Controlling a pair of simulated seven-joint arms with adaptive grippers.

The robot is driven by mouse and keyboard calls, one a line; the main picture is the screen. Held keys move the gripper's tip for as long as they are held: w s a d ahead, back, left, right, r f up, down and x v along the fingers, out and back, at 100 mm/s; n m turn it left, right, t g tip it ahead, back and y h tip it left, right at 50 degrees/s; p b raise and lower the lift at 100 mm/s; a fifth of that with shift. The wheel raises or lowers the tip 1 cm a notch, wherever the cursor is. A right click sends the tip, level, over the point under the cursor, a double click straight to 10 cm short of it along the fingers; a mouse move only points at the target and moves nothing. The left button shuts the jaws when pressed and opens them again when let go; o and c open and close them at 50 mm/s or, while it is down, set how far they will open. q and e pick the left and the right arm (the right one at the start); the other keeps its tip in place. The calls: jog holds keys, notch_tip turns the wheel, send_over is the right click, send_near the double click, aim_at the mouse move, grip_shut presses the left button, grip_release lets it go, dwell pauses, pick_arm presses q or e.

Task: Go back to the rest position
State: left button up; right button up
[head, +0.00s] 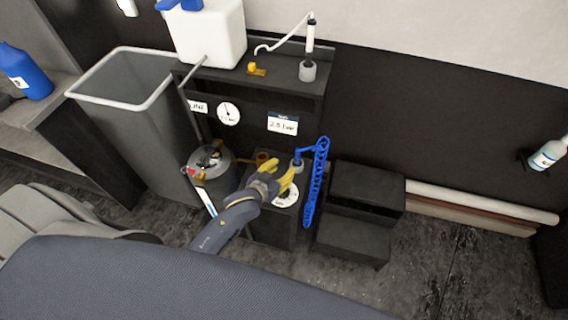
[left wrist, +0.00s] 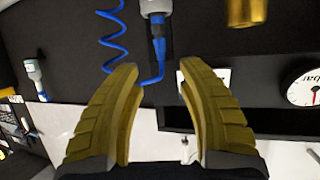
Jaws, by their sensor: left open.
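My left gripper (head: 280,184) is in the middle of the head view, reaching over the low black cabinet. Its yellow fingers are apart, and in the left wrist view (left wrist: 155,115) nothing sits between them. A blue coiled hose (head: 316,182) hangs just right of the fingers in the head view. In the left wrist view its grey and blue connector (left wrist: 157,30) is beyond the fingertips, apart from them. A brass fitting (left wrist: 246,12) is at the top right there. My right gripper does not show in either view.
A grey pressure tank (head: 212,165) stands left of my gripper, with a tall grey bin (head: 140,120) behind it. Black steps (head: 362,195) stand to the right. A white canister (head: 210,35) and a pump are on the shelf above. The dark floor at lower right is clear.

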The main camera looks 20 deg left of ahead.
pick_arm(q)
jog(key=shift+s, duration=0.1)
jog(key=s+a+r+m+g+y, duration=0.15)
jog(key=s+a, duration=0.25)
jog(key=s, duration=0.4)
jog(key=s+a+r+m+g+y, duration=0.1)
jog(key=s+a+m+g+y, duration=0.15)
jog(key=s, duration=0.55)
jog(key=s+a+r+m+g+y, duration=0.1)
jog(key=s+a+r+g+y, duration=0.15)
jog(key=s+a, duration=0.35)
jog(key=s+d+f+g+h, duration=0.1)
jog(key=s+d+f, duration=0.1)
jog(key=f, duration=0.9)
jog(key=s+d+f+g+h, duration=0.1)
jog(key=d+f, duration=0.2)
jog(key=f, duration=0.8)
jog(key=s+d+f+g+h, duration=0.1)
jog(key=s+d+f, duration=0.1)
jog(key=f, duration=0.9)
jog(key=s+f+n+g+h, duration=0.1)
jog(key=s+f+n+g, duration=0.1)
jog(key=s+f, duration=1.7)
jog(key=shift+s+f+n, duration=0.25)
jog(key=shift+s+n, duration=0.35)
jog(key=shift+s, duration=0.4)
jog(key=shift+g, duration=0.25)
